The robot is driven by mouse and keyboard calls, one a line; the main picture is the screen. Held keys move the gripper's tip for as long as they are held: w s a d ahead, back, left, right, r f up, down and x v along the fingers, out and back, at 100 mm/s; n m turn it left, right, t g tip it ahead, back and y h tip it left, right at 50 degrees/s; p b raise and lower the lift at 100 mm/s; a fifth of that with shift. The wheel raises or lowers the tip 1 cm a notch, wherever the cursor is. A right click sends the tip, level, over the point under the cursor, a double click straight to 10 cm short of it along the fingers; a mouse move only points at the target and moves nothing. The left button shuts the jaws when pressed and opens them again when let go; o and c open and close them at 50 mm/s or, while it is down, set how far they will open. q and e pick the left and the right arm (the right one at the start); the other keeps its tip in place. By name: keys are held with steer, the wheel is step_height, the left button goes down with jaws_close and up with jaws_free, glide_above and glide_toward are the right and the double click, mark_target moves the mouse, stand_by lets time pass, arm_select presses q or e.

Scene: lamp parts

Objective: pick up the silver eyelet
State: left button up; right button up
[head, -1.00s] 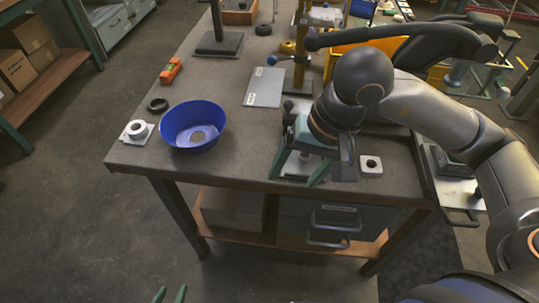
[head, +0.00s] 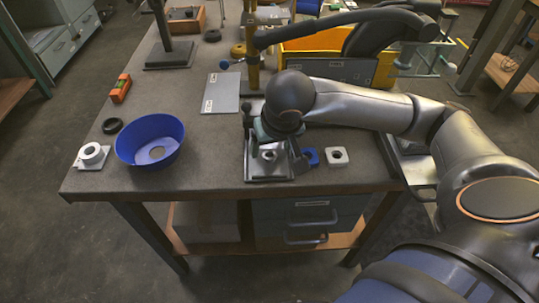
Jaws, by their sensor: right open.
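My right gripper (head: 270,140) points down over a grey metal tray or fixture (head: 268,178) near the table's front edge. It is open. A small silvery ring-like piece (head: 269,156) shows just below the gripper, on or above the tray; it looks like the silver eyelet, but I cannot tell for sure. I cannot tell whether the fingers touch it, because the hand hides part of it. A flat pale disc (head: 157,152) lies inside the blue bowl (head: 133,140) on the left. My left gripper is not in view.
A blue block (head: 311,157) and a white square piece with a hole (head: 337,155) lie right of the tray. A white ring on a plate (head: 92,155), a black ring (head: 112,126) and an orange level (head: 121,88) lie left. A yellow bin (head: 320,48) stands behind my right arm.

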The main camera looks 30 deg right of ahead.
mark_target(270, 154)
steer(key=shift+x, duration=1.6)
steer(key=shift+c, duration=0.3)
jaws_close()
